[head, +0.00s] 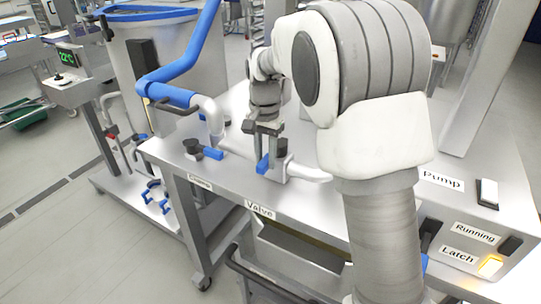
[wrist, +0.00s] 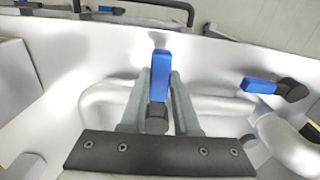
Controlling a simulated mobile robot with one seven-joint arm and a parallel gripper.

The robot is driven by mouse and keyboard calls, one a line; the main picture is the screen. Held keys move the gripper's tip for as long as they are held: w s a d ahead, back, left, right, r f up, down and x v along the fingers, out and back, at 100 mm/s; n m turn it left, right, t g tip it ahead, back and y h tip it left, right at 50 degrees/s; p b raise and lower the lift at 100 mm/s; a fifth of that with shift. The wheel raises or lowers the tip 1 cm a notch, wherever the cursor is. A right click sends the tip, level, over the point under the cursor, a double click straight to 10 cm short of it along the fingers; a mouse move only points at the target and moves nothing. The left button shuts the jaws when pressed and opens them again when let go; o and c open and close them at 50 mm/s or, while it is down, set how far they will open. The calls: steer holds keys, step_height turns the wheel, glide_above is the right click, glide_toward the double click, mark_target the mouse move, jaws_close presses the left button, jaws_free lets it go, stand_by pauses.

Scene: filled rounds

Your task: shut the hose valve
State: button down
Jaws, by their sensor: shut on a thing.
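The hose valve has a blue lever (head: 263,165) on a pipe above the "Valve" label (head: 260,210) on the steel bench. In the wrist view the blue lever (wrist: 159,75) points up the picture from its dark hub (wrist: 156,118), roughly crosswise to the pipe behind it. My gripper (head: 267,150) comes down over the valve from above. In the wrist view my gripper (wrist: 160,80) has one finger on each side of the lever and is shut on it. The hub is partly hidden by the gripper body.
A second blue lever (head: 212,153) with a black hub sits to the left; it also shows in the wrist view (wrist: 258,86). A blue hose (head: 180,70) rises behind it. At right are a Pump switch (head: 487,193), a dark Running lamp (head: 510,245) and a lit Latch lamp (head: 490,266).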

steer(key=shift+w+a+r+m, duration=0.1)
steer(key=shift+w+a+m, duration=0.1)
steer(key=shift+m, duration=0.2)
steer(key=c, duration=0.6)
jaws_free()
steer(key=shift+c, duration=0.2)
step_height(320, 180, up, 17)
steer(key=shift+r, duration=0.15)
